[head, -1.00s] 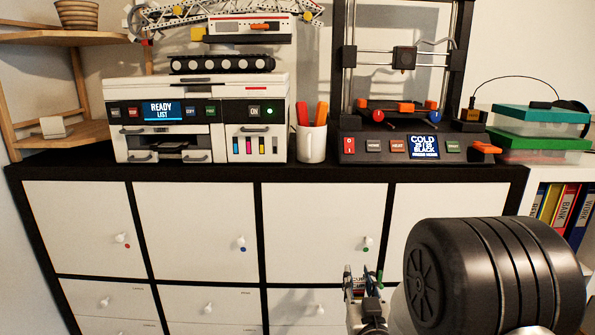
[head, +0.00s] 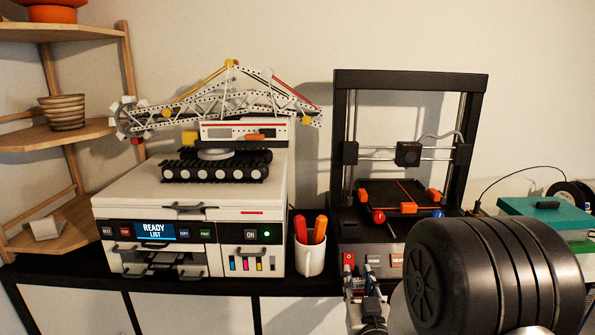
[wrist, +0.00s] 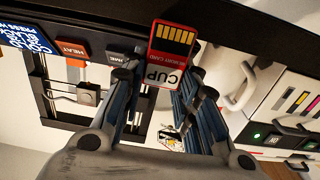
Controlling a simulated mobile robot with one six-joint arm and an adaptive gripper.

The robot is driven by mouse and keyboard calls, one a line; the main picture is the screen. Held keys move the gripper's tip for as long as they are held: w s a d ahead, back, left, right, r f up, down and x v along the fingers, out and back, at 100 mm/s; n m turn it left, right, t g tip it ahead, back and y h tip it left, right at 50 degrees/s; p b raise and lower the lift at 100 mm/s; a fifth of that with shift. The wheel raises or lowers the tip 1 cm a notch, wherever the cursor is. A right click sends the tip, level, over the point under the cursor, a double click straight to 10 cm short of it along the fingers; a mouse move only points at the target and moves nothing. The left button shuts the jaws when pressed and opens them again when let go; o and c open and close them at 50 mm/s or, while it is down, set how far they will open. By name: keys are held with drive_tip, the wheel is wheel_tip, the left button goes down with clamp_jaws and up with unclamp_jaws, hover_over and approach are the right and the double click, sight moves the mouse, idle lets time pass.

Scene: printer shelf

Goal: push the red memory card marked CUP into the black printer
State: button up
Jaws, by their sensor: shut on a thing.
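The red memory card (wrist: 174,44) shows gold contacts at its far end and a white label reading CUP near the fingers in the wrist view. My gripper (wrist: 160,82) is shut on its label end, and the contact end sticks out beyond the fingertips. In the head view my gripper (head: 364,287) is in front of the black printer's lower front; I cannot make out the card there. The black printer (head: 411,76) is an open-frame machine with a bed and a button panel. My arm hides its screen and right front. I see no card slot clearly.
A white printer (head: 110,205) with a crane model (head: 215,165) on top stands at left. A white cup (head: 309,259) with orange-red pens stands between the printers. A teal-lidded box (head: 545,215) is at right. The black cabinet top (head: 60,270) has little free room.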

drive_tip(key=shift+s, duration=0.3)
